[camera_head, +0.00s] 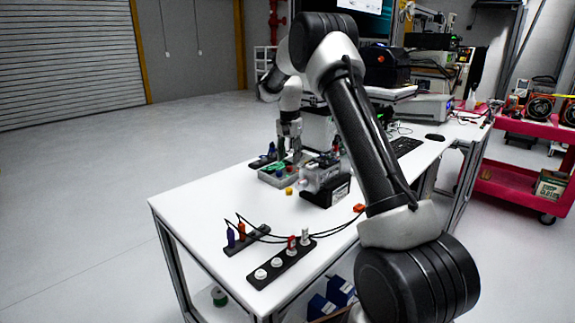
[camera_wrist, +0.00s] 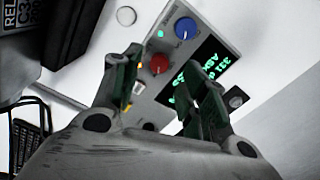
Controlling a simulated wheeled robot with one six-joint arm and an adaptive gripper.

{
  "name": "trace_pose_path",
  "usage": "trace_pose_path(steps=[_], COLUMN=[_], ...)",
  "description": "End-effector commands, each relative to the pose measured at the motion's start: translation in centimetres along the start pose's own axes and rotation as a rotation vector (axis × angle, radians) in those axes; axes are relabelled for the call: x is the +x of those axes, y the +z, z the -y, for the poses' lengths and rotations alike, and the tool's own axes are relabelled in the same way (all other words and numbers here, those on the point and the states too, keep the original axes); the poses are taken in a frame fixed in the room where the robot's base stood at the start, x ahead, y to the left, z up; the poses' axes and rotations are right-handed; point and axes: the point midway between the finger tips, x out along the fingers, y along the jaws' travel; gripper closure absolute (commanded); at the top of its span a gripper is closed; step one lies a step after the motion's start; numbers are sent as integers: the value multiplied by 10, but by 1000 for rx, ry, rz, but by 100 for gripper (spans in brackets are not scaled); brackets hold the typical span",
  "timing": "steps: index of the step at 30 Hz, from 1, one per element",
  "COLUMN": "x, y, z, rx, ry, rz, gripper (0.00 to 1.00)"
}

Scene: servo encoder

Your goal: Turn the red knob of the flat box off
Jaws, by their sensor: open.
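The flat box is grey with a dark display of green text; in the wrist view (camera_wrist: 203,28) it fills the upper middle. Its red knob (camera_wrist: 159,63) shows between my two fingers, with a blue knob (camera_wrist: 185,28) above and to its right. My gripper (camera_wrist: 165,78) is open, one finger on each side of the red knob in the picture. I cannot tell whether either finger touches it. In the head view my gripper (camera_head: 289,155) points down over the flat box (camera_head: 283,182) on the white table. The red knob is not clear there.
A black-and-grey device (camera_head: 325,190) stands right of the flat box, with a small yellow block (camera_head: 289,191) nearby. Two dark strips with plugs and cables lie at the table's near end (camera_head: 281,262). The table's left part is clear.

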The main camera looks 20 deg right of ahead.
Motion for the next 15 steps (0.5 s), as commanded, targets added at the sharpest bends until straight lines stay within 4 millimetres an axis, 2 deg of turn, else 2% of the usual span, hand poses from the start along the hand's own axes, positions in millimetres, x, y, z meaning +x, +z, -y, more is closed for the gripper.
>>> trace_pose_path(steps=[3,6,15], x=[19,28,34], y=[1,0,0], z=[0,0,0], rx=[-1,-1,-1], ry=[2,0,-1], rz=[2,0,-1], gripper=[57,57,57])
